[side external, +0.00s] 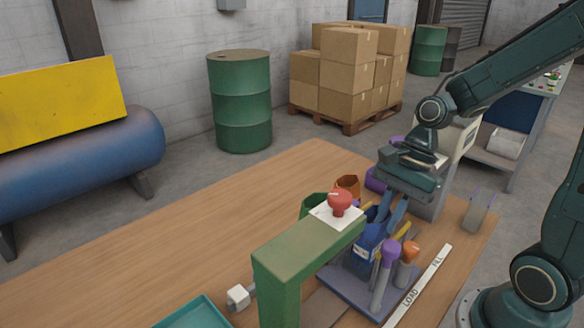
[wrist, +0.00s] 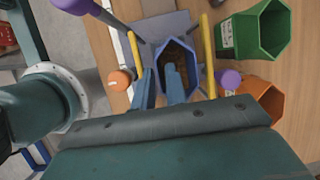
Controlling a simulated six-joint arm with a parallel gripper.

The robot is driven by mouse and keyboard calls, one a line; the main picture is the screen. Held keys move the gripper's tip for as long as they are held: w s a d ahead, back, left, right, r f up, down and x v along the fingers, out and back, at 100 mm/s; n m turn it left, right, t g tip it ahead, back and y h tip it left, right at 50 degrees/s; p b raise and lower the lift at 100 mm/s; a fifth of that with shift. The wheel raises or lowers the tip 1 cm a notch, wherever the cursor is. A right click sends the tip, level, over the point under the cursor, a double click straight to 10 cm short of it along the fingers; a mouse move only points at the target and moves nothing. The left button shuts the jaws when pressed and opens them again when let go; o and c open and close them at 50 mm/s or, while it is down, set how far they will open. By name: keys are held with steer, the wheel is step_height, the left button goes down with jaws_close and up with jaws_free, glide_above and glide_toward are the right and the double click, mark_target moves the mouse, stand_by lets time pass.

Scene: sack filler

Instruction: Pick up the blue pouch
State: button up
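The blue pouch (side external: 367,240) stands upright, mouth up, in a grey-purple holder (side external: 345,284) among yellow rods and capped posts. In the wrist view its six-sided mouth (wrist: 178,52) is open, with a brownish inside. My gripper (side external: 393,216) points down at the pouch from above. In the wrist view the two blue fingers (wrist: 161,80) are apart, with the pouch's left wall seeming to lie between them: one finger over the mouth, the other outside. I cannot tell whether they touch the wall. The fingertips are partly hidden in the side view.
A green frame with a red button (side external: 339,202) stands close in front of the pouch. Purple-capped (side external: 388,252) and orange-capped (side external: 407,254) posts stand beside it. Green (wrist: 277,35) and orange (wrist: 262,98) pouches are to the right in the wrist view. The table's left part is mostly clear.

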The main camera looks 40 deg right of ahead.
steer(key=shift+x, duration=0.95)
jaws_close()
step_height(320, 180, up, 18)
stand_by(0.8)
stand_by(0.7)
